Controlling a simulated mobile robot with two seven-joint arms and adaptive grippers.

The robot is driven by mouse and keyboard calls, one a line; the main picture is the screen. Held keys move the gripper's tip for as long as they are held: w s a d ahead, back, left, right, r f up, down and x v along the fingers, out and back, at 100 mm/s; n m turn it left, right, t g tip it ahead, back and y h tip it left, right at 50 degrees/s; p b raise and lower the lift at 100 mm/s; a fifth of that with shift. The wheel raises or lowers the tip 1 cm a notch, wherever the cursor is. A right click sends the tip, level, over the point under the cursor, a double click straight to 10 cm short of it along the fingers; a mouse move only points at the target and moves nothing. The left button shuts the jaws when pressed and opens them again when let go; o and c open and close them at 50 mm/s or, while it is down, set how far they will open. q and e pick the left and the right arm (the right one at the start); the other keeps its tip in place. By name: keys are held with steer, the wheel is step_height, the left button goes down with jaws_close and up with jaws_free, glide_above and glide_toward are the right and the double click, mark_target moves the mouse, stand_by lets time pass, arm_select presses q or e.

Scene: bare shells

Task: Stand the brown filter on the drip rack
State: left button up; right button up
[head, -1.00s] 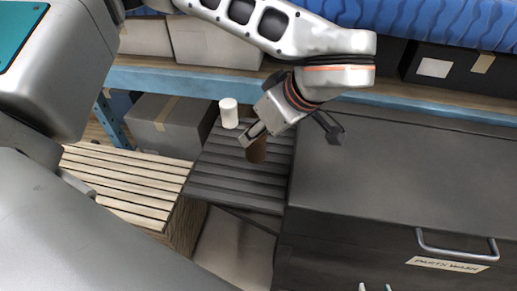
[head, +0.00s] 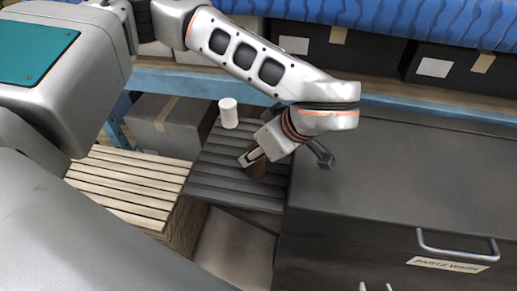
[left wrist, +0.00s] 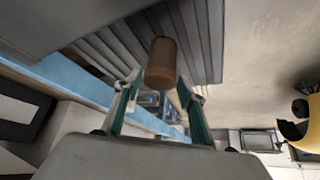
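The brown filter (head: 259,168) is a short brown cylinder. My left gripper (head: 254,158), on the arm coming in from the left, is shut on it over the dark slatted drip rack (head: 225,187). In the left wrist view the filter (left wrist: 161,62) shows between the fingertips (left wrist: 160,85), with the dark slats (left wrist: 205,40) behind it. I cannot tell whether its lower end touches the slats. Only two small pale fingertips of my right gripper (head: 376,287) show at the bottom edge of the head view, apart with nothing between them.
A white cylinder (head: 228,112) stands at the back of the dark rack. A pale wooden slatted surface (head: 125,185) adjoins on the left. A dark cabinet (head: 400,170) with a handle and a label stands right. A grey box (head: 165,125) and blue shelf beam (head: 190,82) lie behind.

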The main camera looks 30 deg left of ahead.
stand_by(0.3)
arm_select(q)
steer(key=shift+d+r, duration=0.25)
steer(key=shift+r, duration=0.25)
steer(key=v, duration=1.1)
steer(key=shift+s+r, duration=0.1)
steer(key=shift+r, duration=0.05)
